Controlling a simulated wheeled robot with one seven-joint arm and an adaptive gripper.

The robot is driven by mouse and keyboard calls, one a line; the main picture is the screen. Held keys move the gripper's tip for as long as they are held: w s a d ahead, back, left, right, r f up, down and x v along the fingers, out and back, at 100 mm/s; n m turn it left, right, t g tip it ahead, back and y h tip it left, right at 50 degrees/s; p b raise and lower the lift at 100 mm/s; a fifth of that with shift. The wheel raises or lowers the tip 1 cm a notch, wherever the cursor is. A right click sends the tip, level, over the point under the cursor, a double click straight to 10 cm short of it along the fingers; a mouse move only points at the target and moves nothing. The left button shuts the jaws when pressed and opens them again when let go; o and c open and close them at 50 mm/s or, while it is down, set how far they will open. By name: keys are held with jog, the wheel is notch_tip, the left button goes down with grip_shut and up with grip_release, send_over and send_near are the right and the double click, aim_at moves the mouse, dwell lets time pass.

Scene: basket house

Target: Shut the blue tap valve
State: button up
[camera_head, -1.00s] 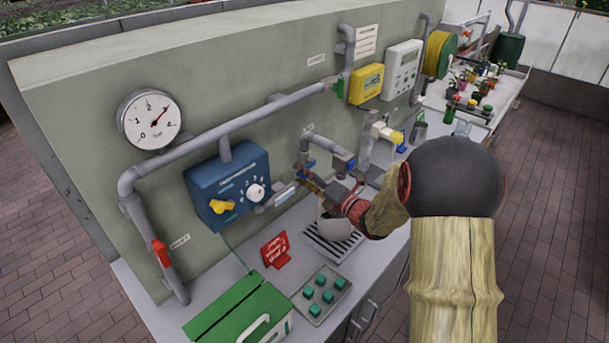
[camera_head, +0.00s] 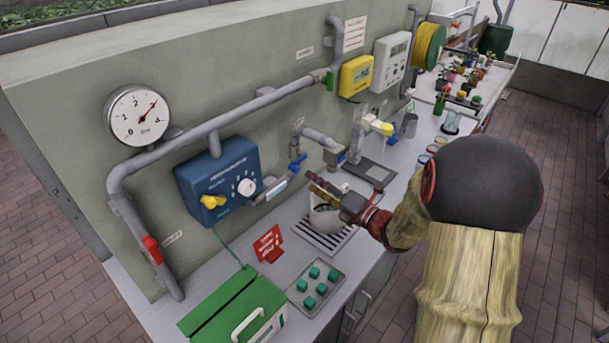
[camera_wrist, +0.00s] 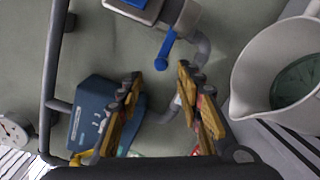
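The blue tap valve (camera_head: 298,162) is a small blue lever on the grey tap pipe at the wall, above the counter. In the wrist view the blue lever (camera_wrist: 166,48) hangs from the pipe body, just beyond and between my fingertips. My gripper (camera_head: 314,188) is in front of the tap, apart from the lever. In the wrist view my gripper (camera_wrist: 158,84) has its two wood-coloured fingers spread, with nothing between them. A light jug (camera_head: 325,218) stands on the drain grate below my gripper. Its greenish inside shows in the wrist view (camera_wrist: 295,85).
A blue control box (camera_head: 218,185) with a yellow knob is left of the tap. A red sign (camera_head: 269,244), a tray of green blocks (camera_head: 317,285) and a green case (camera_head: 235,310) occupy the front counter.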

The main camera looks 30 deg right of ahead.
jog(key=shift+v, duration=1.55)
